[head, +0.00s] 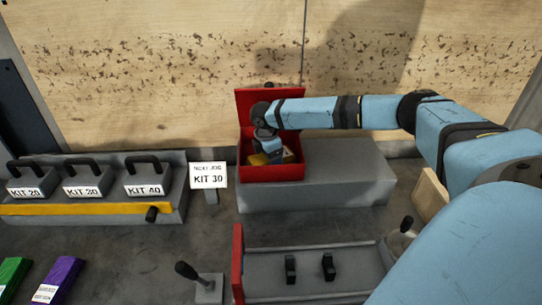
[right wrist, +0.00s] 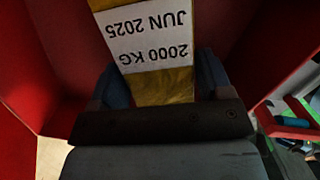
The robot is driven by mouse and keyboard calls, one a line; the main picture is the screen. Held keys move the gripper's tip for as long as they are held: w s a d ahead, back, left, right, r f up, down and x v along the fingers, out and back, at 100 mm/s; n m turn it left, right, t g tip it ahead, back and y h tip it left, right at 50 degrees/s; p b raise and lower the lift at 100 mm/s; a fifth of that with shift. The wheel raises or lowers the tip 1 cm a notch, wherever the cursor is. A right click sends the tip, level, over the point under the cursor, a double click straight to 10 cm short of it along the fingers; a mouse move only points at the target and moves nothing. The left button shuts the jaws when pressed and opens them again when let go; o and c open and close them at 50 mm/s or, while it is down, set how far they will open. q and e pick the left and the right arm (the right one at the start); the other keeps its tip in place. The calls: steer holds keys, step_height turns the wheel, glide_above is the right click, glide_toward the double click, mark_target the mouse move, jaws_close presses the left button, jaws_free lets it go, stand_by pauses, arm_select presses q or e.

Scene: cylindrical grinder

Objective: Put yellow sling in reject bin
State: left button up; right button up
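The yellow sling (right wrist: 165,88) carries a white label reading "2000 KG JUN 2025". In the right wrist view it lies between the two fingers of my right gripper (right wrist: 162,90), which touch it on both sides. Red walls of the reject bin (right wrist: 35,75) surround it. In the head view the red bin (head: 275,174) stands at the back centre, and my right gripper (head: 266,150) reaches down inside it. A yellow part of the sling (head: 257,159) shows beside the gripper. The fingertips are hidden in the head view. My left gripper is not in view.
A grey block (head: 335,190) extends right of the bin. A "KIT 30" sign (head: 207,176) stands left of it. A grey rack (head: 95,190) with several black-handled kit blocks is at left. A grey tray (head: 315,275) with a red end is in front.

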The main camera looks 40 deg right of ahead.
steer(key=shift+o, duration=1.2)
steer(key=shift+w+a+r+b, duration=0.1)
steer(key=shift+a+r, duration=0.05)
steer(key=shift+r, duration=1.15)
steer(key=shift+w+a+r+b, duration=0.1)
steer(key=shift+a+r, duration=0.1)
steer(key=shift+r, duration=1.05)
steer(key=shift+a+r+b, duration=0.1)
steer(key=shift+a+r, duration=0.05)
steer(key=shift+r, duration=1.15)
